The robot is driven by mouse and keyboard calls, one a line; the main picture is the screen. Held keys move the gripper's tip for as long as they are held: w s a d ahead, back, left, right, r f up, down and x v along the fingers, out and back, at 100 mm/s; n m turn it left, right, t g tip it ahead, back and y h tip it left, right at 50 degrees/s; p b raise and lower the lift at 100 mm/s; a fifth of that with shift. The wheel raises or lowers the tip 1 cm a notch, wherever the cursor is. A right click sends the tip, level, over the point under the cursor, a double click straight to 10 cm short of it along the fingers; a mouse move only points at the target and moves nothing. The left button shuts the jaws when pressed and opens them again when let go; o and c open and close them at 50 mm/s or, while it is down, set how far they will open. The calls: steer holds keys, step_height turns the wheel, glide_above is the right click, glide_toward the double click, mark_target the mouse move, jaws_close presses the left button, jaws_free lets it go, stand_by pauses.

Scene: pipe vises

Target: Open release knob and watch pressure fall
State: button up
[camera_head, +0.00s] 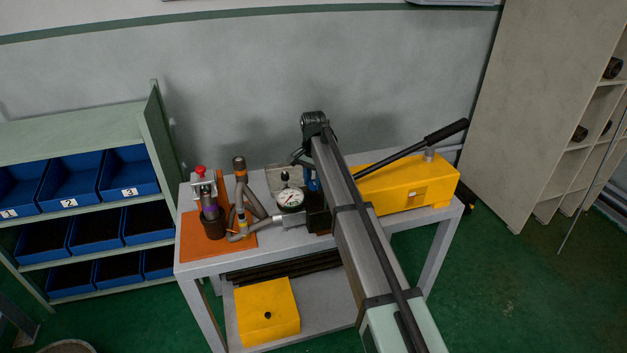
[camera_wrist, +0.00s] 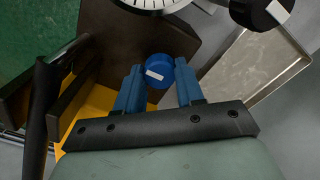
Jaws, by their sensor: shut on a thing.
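A round blue release knob (camera_wrist: 158,66) with a white mark on its face shows in the wrist view. My gripper (camera_wrist: 160,78) has its two blue fingers shut on the knob, one on each side. In the head view my gripper (camera_head: 312,183) is behind my arm, beside the gauge, and the knob cannot be made out there. The round white pressure gauge (camera_head: 290,199) faces up, left of my gripper. Its reading is too small to tell. The lower edge of the gauge (camera_wrist: 150,4) shows at the top of the wrist view, without its needle.
A yellow pump (camera_head: 395,188) with a long black-gripped lever (camera_head: 410,150) stands at the table's right. An orange board (camera_head: 192,240) at the left carries a red-topped fixture (camera_head: 207,205) and grey pipes (camera_head: 243,190). A yellow box (camera_head: 267,308) sits on the lower shelf.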

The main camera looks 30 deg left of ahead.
steer(key=shift+n, duration=0.3)
steer(key=n, duration=0.3)
steer(key=shift+n, duration=0.3)
steer(key=n, duration=0.3)
steer(key=shift+n, duration=0.4)
steer(key=n, duration=0.3)
steer(key=shift+n, duration=2.2)
steer(key=o, duration=1)
steer(key=shift+o, duration=0.2)
